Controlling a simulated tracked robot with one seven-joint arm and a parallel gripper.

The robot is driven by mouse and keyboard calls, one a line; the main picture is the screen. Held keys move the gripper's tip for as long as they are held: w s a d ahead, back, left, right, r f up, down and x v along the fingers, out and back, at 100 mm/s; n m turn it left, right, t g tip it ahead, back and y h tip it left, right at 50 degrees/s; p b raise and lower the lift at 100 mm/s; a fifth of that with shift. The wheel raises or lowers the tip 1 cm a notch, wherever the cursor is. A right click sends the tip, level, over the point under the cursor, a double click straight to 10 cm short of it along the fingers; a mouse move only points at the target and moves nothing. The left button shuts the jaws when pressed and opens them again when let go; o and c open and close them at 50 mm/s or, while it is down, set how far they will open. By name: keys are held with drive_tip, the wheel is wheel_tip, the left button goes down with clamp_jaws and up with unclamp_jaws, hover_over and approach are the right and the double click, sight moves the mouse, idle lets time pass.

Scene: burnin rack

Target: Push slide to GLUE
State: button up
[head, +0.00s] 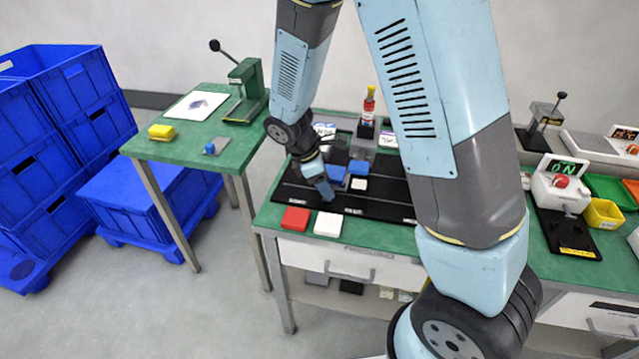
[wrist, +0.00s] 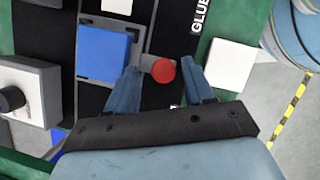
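The slide is a grey plate carrying a blue square pad (wrist: 103,52), with a red round knob (wrist: 163,71) on a grey tab at its right side in the wrist view. It sits on a black track board (wrist: 172,28). A white-lettered GLUE label (wrist: 200,15) lies on the board's edge, above and right of the knob. My gripper (wrist: 160,85) is open, with one finger on each side of the red knob; contact is not clear. In the head view my gripper (head: 326,192) is low over the board and hides the knob.
White block (wrist: 230,65) and red block (head: 295,219) lie on the green bench in front of the board. A small white square (head: 359,184) is on the board. A red-and-yellow bottle (head: 369,103) stands behind.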

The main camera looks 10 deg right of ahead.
drive_tip(key=shift+r, duration=0.1)
clamp_jaws()
drive_tip(key=shift+w, duration=0.1)
drive_tip(key=shift+d, duration=0.1)
idle(0.3)
